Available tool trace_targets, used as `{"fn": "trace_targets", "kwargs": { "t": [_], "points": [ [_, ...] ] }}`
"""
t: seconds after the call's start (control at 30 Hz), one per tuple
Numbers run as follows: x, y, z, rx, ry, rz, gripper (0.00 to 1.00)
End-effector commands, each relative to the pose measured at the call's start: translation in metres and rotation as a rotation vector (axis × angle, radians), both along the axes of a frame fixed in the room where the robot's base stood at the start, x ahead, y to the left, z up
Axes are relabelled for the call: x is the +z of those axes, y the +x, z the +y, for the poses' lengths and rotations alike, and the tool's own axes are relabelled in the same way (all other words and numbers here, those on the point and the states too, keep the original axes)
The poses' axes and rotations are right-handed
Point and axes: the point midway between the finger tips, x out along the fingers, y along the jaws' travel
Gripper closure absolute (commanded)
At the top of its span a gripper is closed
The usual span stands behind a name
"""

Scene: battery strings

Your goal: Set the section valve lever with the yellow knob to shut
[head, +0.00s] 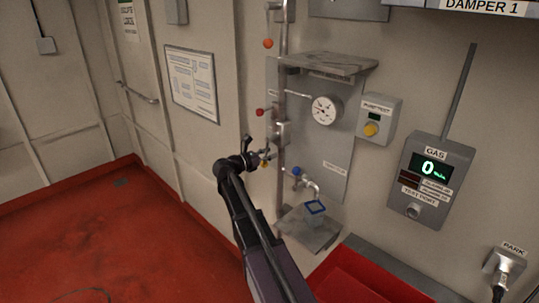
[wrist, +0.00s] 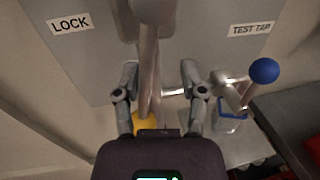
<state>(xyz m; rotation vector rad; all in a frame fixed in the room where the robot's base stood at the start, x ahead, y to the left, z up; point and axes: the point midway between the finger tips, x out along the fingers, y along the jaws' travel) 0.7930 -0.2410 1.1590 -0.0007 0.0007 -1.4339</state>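The yellow knob (wrist: 150,122) of the section valve lever shows in the wrist view between my fingers, close to the palm. Its lower part is hidden by my gripper body. In the head view a small bit of yellow knob (head: 264,165) shows beside the vertical pipe (head: 281,190). My gripper (head: 265,153) is at that pipe. In the wrist view my gripper (wrist: 160,72) has its two fingers wide apart, one on each side of the pipe. I cannot tell whether a finger touches the knob or lever.
A blue-knobbed test tap (wrist: 264,70) is close on the right, above a drip shelf (head: 310,233). A red knob (head: 259,112) and an orange knob (head: 268,43) are higher on the pipe. A gauge (head: 326,110) and gas panel (head: 430,178) are to the right. The red floor at left is clear.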

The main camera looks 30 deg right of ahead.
Motion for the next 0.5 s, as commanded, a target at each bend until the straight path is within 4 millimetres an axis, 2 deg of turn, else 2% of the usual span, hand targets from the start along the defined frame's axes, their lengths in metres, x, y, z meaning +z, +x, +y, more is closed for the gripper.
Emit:
{"fn": "trace_targets", "kwargs": {
  "t": [0.2, 0.23, 0.5],
  "points": [
    [0.000, 0.001, 0.005, 0.005, 0.000, 0.000, 0.50],
    [0.000, -0.001, -0.001, -0.003, 0.000, 0.001, 0.50],
    [0.000, 0.000, 0.010, 0.006, 0.000, 0.000, 0.50]
  ]
}}
